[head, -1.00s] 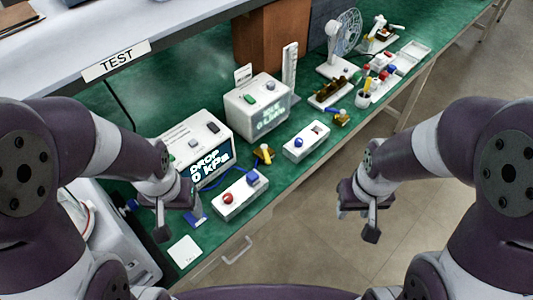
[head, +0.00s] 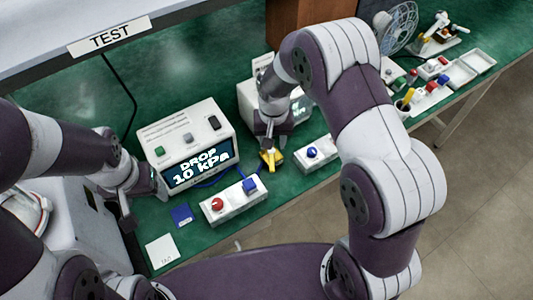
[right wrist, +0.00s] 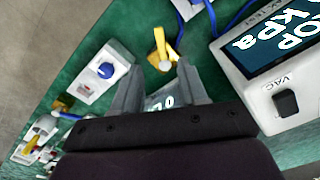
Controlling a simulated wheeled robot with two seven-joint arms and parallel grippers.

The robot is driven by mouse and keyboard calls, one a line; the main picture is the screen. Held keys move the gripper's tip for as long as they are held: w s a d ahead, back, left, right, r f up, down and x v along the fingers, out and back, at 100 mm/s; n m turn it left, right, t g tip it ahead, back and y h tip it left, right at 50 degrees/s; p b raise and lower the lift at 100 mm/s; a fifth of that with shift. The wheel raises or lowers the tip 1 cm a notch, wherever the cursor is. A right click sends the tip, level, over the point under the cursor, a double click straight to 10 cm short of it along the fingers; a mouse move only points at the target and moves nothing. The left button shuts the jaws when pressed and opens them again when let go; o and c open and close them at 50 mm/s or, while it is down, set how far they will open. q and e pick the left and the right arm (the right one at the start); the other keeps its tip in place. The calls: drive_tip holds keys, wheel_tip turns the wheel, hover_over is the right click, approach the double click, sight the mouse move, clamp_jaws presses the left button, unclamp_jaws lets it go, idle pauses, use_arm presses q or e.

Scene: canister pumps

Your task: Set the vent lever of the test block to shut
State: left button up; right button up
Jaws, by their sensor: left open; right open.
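The test block is a small brass-coloured block with a yellow lever (head: 271,159), on the green bench beside the tester and a blue hose. In the right wrist view the yellow lever (right wrist: 160,50) shows just beyond my fingertips. I cannot tell which setting it is in. My right gripper (right wrist: 160,82) is open, its fingers apart and pointing at the block, with nothing between them. In the head view my right gripper (head: 268,142) hangs just above the lever. My left gripper (head: 142,204) is open and empty at the bench's left, near the tester.
The tester (head: 189,147) reads "DROP 10 kPa". A white box with red and blue knobs (head: 232,203) stands in front of it. Another white box with a blue knob (head: 317,153) is right of the block. A blue card (head: 182,215) and white card (head: 161,250) lie front left.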

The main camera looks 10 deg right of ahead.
sight(272, 165)
drive_tip(key=f, duration=0.4)
drive_tip(key=shift+s+a+p, duration=0.2)
drive_tip(key=shift+s+p, duration=0.15)
drive_tip(key=shift+p, duration=0.05)
drive_tip(key=f, duration=0.6)
drive_tip(key=shift+w+d+f+p, duration=0.2)
drive_tip(key=shift+w+f+p, duration=0.15)
drive_tip(key=shift+w+p, duration=0.05)
drive_tip(key=shift+s+a+f, duration=0.1)
drive_tip(key=shift+s+f, duration=0.05)
drive_tip(key=shift+f, duration=0.05)
clamp_jaws()
